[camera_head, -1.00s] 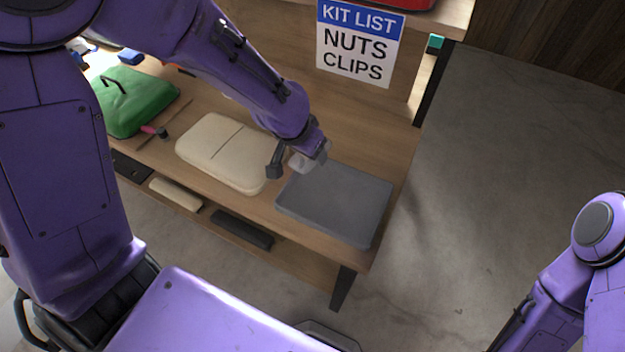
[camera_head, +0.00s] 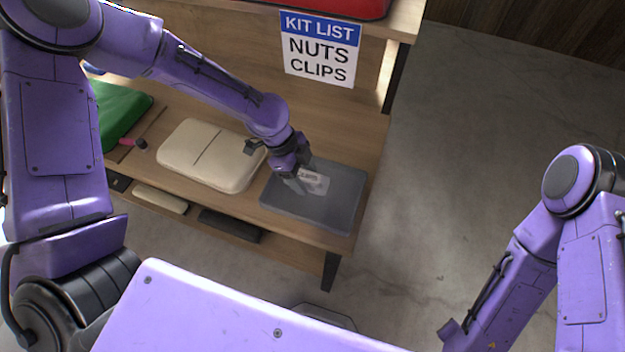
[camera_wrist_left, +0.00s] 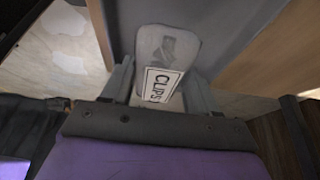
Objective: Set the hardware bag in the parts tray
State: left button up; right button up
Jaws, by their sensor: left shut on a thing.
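The hardware bag (camera_head: 313,181) is a small clear bag with a white label. In the left wrist view the bag (camera_wrist_left: 167,50) shows the word CLIPS and a dark part inside. My left gripper (camera_head: 293,182) is shut on the bag, with a finger on either side of it. The grey parts tray (camera_head: 338,209) lies at the right end of the bench. The bag is over the back left part of the tray; I cannot tell whether it touches the tray floor. My right arm is at the lower right, and its gripper is out of view.
A cream case (camera_head: 205,157) lies just left of the tray. A green case (camera_head: 118,112) and a pink-handled tool (camera_head: 130,142) are farther left. A sign (camera_head: 318,60) reading KIT LIST NUTS CLIPS hangs behind. A red thing (camera_head: 345,6) is on the upper shelf. The floor at right is clear.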

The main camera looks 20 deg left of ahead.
aim_at(309, 170)
pick_arm(q)
jog(key=f, duration=0.1)
jog(key=w+d+f, duration=0.1)
jog(key=f, duration=0.1)
jog(key=shift+w+d+p, duration=0.3)
jog(key=shift+w+d, duration=0.05)
jog(key=shift+w, duration=0.05)
notch_tip(309, 170, down, 2)
jog(key=shift+f+p, duration=0.2)
jog(key=shift+p, duration=0.55)
jog(key=shift+a+f, duration=0.1)
jog(key=shift+f, duration=0.3)
jog(key=o, duration=1.1)
jog(key=b+v, duration=0.2)
jog(key=v, duration=1)
jog(key=shift+b, duration=0.4)
